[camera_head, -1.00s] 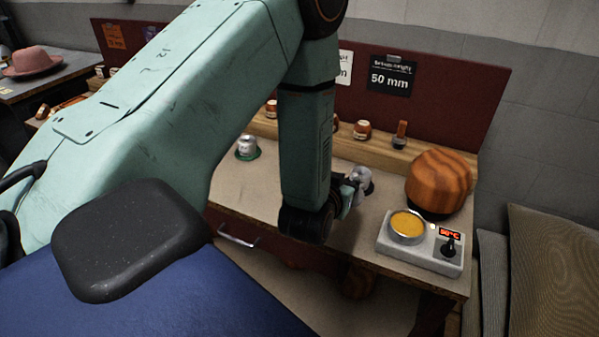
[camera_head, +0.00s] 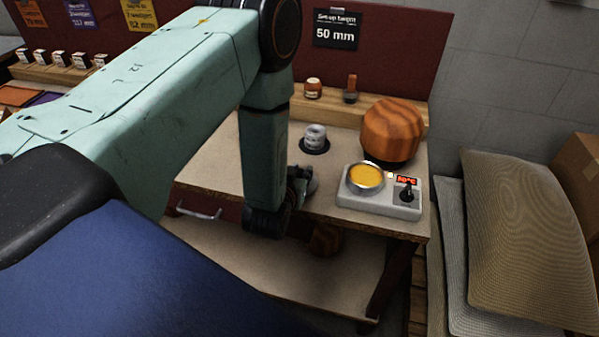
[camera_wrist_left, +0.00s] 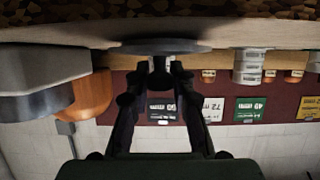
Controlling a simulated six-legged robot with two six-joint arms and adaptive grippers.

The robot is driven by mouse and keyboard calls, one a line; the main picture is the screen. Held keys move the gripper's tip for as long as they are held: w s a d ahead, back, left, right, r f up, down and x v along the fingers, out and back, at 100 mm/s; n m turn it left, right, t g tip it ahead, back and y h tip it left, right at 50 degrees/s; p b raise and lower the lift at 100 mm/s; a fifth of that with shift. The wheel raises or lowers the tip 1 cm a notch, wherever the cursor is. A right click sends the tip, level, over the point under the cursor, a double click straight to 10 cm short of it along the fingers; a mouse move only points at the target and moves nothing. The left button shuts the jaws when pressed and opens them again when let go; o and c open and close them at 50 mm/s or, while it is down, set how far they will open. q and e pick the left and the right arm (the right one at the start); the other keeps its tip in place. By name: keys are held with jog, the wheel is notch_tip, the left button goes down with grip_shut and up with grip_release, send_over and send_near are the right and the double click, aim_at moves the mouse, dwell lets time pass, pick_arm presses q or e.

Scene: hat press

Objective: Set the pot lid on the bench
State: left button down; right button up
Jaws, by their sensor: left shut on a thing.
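My left gripper (camera_head: 300,183) is over the front part of the bench (camera_head: 222,180), left of the glue pot (camera_head: 366,178). In the left wrist view, which is upside down, its fingers (camera_wrist_left: 158,70) are shut on the knob of the pot lid (camera_wrist_left: 185,46), a flat dark grey disc. The lid is level and very close to the bench top; I cannot tell whether it touches. In the head view my arm and gripper hide most or all of the lid. The pot is uncovered, showing yellow-orange contents. My right gripper is not in view.
The pot sits in a pale heater unit (camera_head: 352,203) with a red display. A wooden hat block (camera_head: 391,130) stands behind it. A grey weight stack (camera_head: 315,136) is on a dark pad behind my gripper. A drawer handle (camera_head: 198,212) projects from the bench front.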

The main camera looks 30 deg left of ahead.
pick_arm(q)
jog(key=shift+s+f, duration=0.1)
jog(key=shift+f, duration=0.05)
jog(key=c, duration=1.5)
grip_release()
jog(key=o, duration=0.4)
jog(key=shift+f, duration=0.1)
jog(key=shift+c, duration=0.2)
